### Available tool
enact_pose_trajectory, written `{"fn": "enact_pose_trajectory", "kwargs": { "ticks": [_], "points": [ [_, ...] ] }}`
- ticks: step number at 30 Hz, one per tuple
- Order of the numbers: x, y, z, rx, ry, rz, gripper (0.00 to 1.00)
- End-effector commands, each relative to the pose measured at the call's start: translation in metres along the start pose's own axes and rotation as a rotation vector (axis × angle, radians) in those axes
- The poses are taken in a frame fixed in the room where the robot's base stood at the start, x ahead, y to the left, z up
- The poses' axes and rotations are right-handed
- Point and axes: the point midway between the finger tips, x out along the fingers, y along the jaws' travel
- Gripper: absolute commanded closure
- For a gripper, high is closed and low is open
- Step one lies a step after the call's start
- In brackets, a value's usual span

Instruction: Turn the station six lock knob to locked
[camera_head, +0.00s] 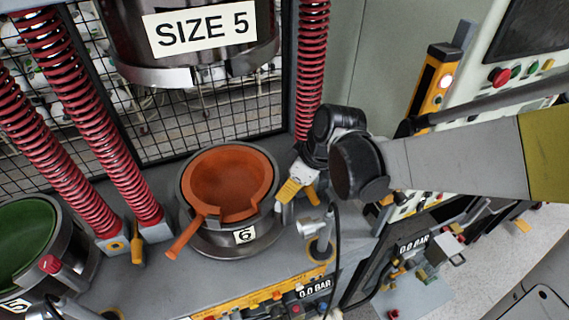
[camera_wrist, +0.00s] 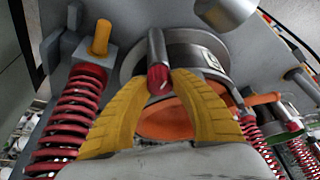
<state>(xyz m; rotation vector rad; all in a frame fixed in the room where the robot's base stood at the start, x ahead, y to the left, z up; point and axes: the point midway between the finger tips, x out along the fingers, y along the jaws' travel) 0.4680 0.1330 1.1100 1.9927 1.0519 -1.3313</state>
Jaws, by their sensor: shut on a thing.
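The station six mould (camera_head: 190,205) is a grey metal ring labelled 6 around an orange bowl (camera_head: 228,178), with an orange handle sticking out at its front left. My gripper (camera_head: 296,196) is at the right side of this ring, with its yellow fingers pointing down. In the wrist view, my gripper (camera_wrist: 160,84) has its two yellow fingers closed around the red end of the lock knob (camera_wrist: 157,76). The knob is a grey cylinder at the ring's edge. In the head view I cannot make out the knob at the fingers. Its locked or unlocked setting cannot be told.
Red springs (camera_head: 92,110) stand left and right of station six. A SIZE 5 press head (camera_head: 200,30) hangs above. Station five (camera_head: 75,245), with a green bowl, is at the left. A grey lever post (camera_head: 320,240) stands close to the gripper's front right.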

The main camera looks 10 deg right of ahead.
Motion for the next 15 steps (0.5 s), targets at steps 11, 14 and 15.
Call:
{"fn": "enact_pose_trajectory", "kwargs": {
  "ticks": [11,14,15],
  "points": [
    [-0.0001,0.0001,0.0,0.031,0.0,0.013,1.0],
    [-0.0001,0.0001,0.0,0.031,0.0,0.013,1.0],
    [-0.0001,0.0001,0.0,0.031,0.0,0.013,1.0]
  ]
}}
